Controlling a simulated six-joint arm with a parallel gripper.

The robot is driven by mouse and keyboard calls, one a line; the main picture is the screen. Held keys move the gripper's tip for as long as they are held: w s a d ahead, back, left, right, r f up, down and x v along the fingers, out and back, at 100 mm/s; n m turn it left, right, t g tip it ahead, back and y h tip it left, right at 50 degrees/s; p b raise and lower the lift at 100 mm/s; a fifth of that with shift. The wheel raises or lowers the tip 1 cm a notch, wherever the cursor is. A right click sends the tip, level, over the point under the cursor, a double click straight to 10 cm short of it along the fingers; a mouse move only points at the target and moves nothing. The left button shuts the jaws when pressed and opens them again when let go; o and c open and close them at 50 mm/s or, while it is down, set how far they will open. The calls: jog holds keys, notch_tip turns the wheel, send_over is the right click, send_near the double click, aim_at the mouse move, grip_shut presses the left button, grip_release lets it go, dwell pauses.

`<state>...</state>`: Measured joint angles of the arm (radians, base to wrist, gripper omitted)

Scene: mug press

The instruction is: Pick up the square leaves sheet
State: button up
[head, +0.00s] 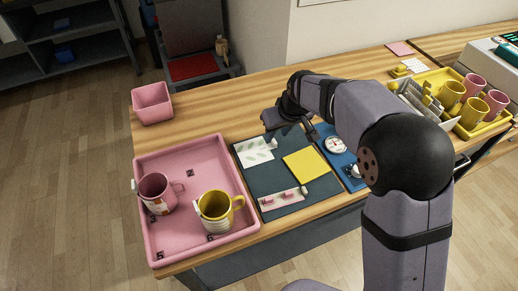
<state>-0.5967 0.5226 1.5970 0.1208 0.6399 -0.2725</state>
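The leaves sheet (254,152) is white with pale green leaf prints. It lies on the dark mat (281,172), at its upper left. A small white piece shows at its right edge, by my gripper. My gripper (275,130) is just above and right of the sheet's far edge. Its fingers are small and dark against the mat, so I cannot tell their opening or whether they touch the sheet.
The mat also holds a yellow square (306,165) and a pink strip (283,198). A pink tray (224,250) with two mugs stands left. A pink bin (152,103) is behind it. A blue mat (350,180) with a round white dial is right; a yellow tray (466,135) holds several mugs.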

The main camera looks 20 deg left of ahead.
aim_at(274, 139)
jog(key=shift+p+x, duration=0.75)
jog(key=shift+x, duration=2.05)
jog(key=shift+w, duration=0.2)
grip_shut()
